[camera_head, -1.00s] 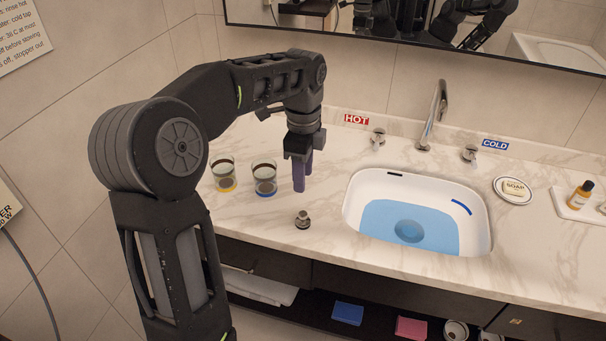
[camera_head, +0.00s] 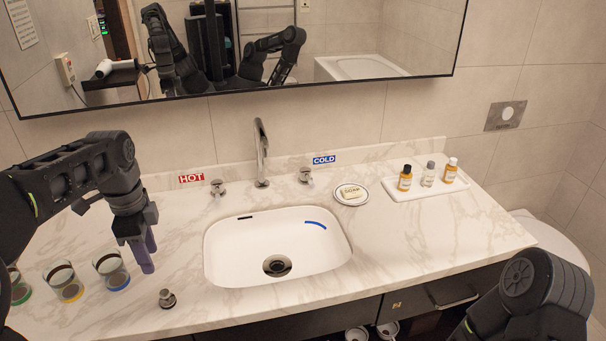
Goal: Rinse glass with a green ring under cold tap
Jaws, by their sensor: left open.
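The glass with a green ring (camera_head: 19,292) stands on the counter at the far left, partly hidden behind my left arm. A glass with a yellow ring (camera_head: 65,280) and one with a blue ring (camera_head: 112,271) stand to its right. My left gripper (camera_head: 144,256) is open and empty, pointing down just right of the blue-ringed glass. The cold tap handle (camera_head: 306,176) is below the blue COLD sign (camera_head: 324,160). My right gripper is out of view; part of that arm shows at lower right.
A stopper (camera_head: 167,298) sits on the counter left of the basin. The hot tap handle (camera_head: 217,188) is left of the spout. A soap dish (camera_head: 351,192) and a tray (camera_head: 440,188) with bottles are at right. The front right counter is clear.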

